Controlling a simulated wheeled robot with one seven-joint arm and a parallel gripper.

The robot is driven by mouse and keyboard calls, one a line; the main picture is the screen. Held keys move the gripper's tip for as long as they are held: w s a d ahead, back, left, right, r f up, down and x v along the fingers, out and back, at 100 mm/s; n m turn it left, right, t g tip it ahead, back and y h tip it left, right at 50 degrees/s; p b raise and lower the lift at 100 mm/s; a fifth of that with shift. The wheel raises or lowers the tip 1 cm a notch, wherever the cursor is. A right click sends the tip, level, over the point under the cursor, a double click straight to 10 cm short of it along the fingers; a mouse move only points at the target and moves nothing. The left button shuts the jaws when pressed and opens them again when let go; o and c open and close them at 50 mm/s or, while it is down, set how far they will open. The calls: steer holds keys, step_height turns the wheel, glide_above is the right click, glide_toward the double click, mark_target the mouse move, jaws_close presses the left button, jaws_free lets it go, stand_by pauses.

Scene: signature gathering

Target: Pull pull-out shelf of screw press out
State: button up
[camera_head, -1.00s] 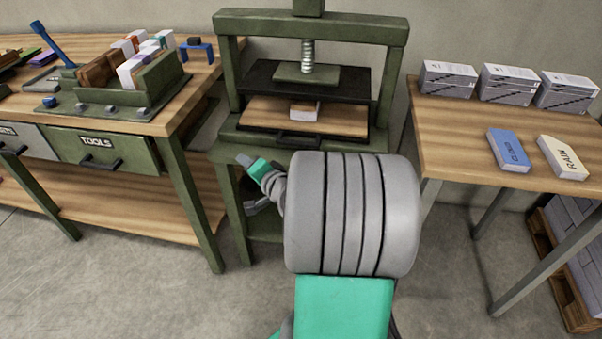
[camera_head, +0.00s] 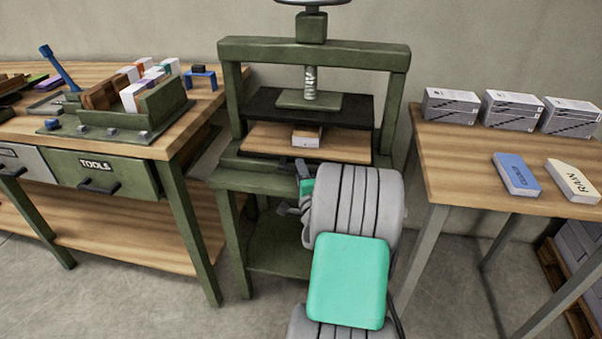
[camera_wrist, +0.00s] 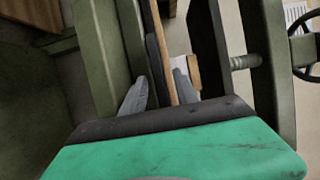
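The green screw press (camera_head: 312,48) stands on a green stand in the head view. Its pull-out shelf (camera_head: 264,136), a wooden board with a dark front edge, lies beneath the dark upper plate and carries a small white-and-brown block (camera_head: 306,136). My gripper (camera_head: 302,170) is at the shelf's front, and my arm hides the shelf's handle in that view. In the wrist view my gripper (camera_wrist: 158,82) has its two grey fingers apart, one on each side of the wooden shelf's edge (camera_wrist: 161,42) and a grey strip, probably the handle. I cannot tell whether they touch.
A workbench (camera_head: 130,146) with a tools drawer (camera_head: 118,172) stands left of the press. A table (camera_head: 450,150) with several boxes and two books stands close on the right. Floor is open in front.

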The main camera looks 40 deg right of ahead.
jaws_close()
stand_by(1.3)
